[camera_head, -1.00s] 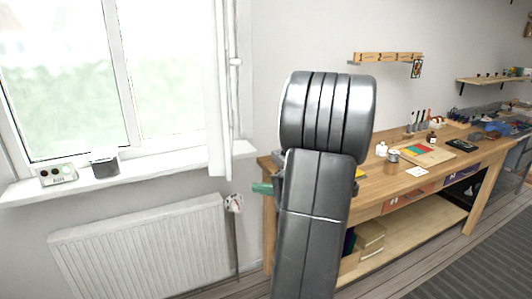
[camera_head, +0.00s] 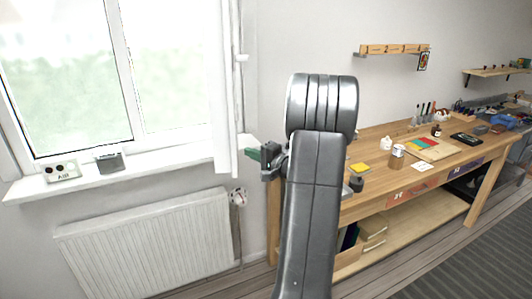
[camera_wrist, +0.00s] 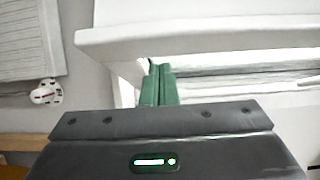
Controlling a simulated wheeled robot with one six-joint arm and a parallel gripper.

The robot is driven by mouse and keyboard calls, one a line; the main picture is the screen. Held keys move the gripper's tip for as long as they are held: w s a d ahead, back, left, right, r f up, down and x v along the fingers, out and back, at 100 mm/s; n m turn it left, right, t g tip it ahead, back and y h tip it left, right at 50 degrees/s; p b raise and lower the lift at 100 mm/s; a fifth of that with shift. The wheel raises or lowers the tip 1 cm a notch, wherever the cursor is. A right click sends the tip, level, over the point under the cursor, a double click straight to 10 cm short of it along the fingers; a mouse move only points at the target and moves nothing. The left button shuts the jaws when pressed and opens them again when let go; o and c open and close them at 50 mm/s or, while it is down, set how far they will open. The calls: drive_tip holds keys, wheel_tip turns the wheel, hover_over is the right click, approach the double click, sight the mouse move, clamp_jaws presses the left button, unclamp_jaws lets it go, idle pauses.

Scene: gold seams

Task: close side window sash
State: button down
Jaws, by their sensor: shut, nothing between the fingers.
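The side window sash (camera_head: 224,90) is white and stands swung open into the room, seen nearly edge-on at the right of the window. Its white handle (camera_head: 241,58) shows on its edge. My gripper (camera_head: 254,154) has green fingers, which are together and empty. They point left, close to the sash's lower right edge in the head view; whether they touch it I cannot tell. In the wrist view the green fingers (camera_wrist: 158,82) reach toward a broad white edge, which I cannot identify for sure. My arm hides part of the wall and bench.
A white sill (camera_head: 140,172) holds an air monitor (camera_head: 62,171) and a small grey box (camera_head: 109,160). A radiator (camera_head: 150,240) with a valve (camera_head: 239,197) is below. A wooden workbench (camera_head: 375,185) with tools and jars stands right of the window.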

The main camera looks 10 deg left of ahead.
drive_tip(key=shift+s+a, duration=0.25)
drive_tip(key=shift+a, duration=0.65)
